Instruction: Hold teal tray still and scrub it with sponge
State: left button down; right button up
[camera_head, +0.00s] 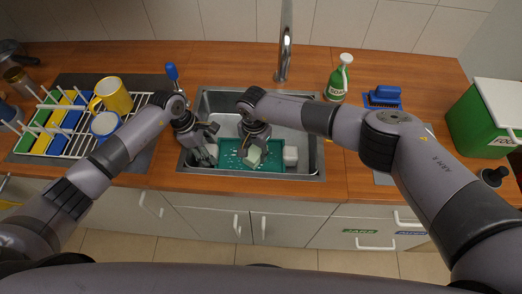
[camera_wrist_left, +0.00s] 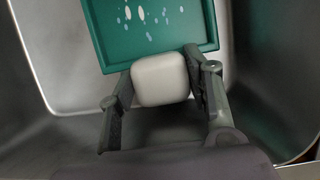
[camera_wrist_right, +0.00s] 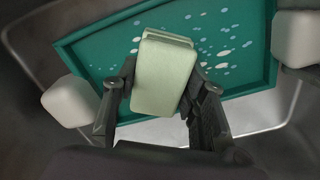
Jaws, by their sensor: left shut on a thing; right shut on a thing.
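The teal tray (camera_head: 274,167) lies in the sink with a white block-shaped grip at each end. Pale spots dot its floor, clearest in the right wrist view (camera_wrist_right: 85,52). My left gripper (camera_head: 211,157) is shut on the left white grip, which shows between the fingers in the left wrist view (camera_wrist_left: 160,80). My right gripper (camera_head: 255,150) is shut on a pale green sponge (camera_head: 253,159) over the middle of the tray. The sponge stands between the fingers in the right wrist view (camera_wrist_right: 160,80); whether it touches the tray floor is unclear. The right white grip (camera_head: 290,155) is free.
The metal sink (camera_head: 318,150) walls surround the tray closely, with a tall faucet (camera_head: 285,45) behind. A dish rack with a yellow mug (camera_head: 114,96) stands left.

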pick_arm(q)
jog(key=shift+d, duration=0.1)
pick_arm(e)
jog(key=shift+d+r, duration=0.1)
jog(key=shift+d, duration=1.5)
jog(key=shift+a, duration=0.9)
jog(key=shift+r, duration=3.9)
pick_arm(q)
jog(key=c, duration=0.7)
grip_release()
jog(key=shift+c, duration=0.2)
jog(key=shift+o, duration=0.2)
jog(key=o, duration=0.6)
